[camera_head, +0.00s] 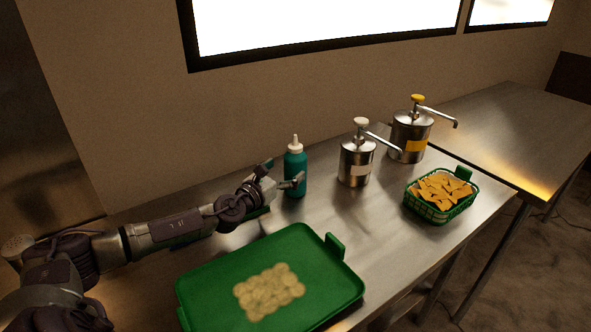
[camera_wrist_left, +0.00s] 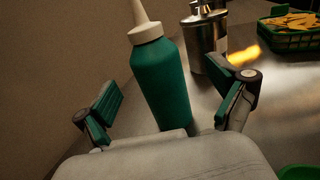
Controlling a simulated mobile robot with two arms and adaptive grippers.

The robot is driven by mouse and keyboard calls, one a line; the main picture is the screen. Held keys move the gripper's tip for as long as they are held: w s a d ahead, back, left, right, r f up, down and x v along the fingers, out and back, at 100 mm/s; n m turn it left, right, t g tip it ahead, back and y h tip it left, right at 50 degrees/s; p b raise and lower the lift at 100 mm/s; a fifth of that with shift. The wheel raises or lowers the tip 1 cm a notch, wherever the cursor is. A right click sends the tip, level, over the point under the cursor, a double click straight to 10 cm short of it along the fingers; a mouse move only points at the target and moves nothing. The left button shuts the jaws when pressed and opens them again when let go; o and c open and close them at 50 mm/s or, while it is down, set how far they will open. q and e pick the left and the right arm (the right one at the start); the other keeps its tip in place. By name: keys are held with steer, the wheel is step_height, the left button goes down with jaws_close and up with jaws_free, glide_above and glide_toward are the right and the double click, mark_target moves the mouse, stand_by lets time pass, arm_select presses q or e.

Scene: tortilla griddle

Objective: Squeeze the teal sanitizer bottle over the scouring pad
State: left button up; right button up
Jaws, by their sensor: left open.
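The teal sanitizer bottle (camera_head: 295,172) with a white nozzle stands upright on the steel table, near the wall. My left gripper (camera_head: 281,172) is open, with its fingers reaching to either side of the bottle. In the left wrist view the bottle (camera_wrist_left: 163,82) stands between the two open fingers of the gripper (camera_wrist_left: 172,100), with gaps on both sides. My right gripper is not in view. I cannot make out the scouring pad for certain; a green strip shows partly under my left arm.
A green tray (camera_head: 215,287) with pale round pieces lies in front. Two steel pump dispensers (camera_head: 356,163) (camera_head: 409,137) stand right of the bottle. A green basket (camera_head: 437,212) of chips is at the table's right. A second steel table (camera_head: 520,130) stands beyond.

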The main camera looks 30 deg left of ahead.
mark_target(296, 158)
arm_select(q)
steer(key=w, duration=0.5)
steer(key=shift+w+a+r+p, duration=0.2)
steer(key=shift+w+a+p, duration=0.05)
steer(key=shift+w+p, duration=0.1)
steer(key=shift+w, duration=0.2)
steer(key=shift+s, duration=0.1)
steer(key=shift+c, duration=0.7)
steer(key=c, duration=1.4)
steer(key=shift+r, duration=0.1)
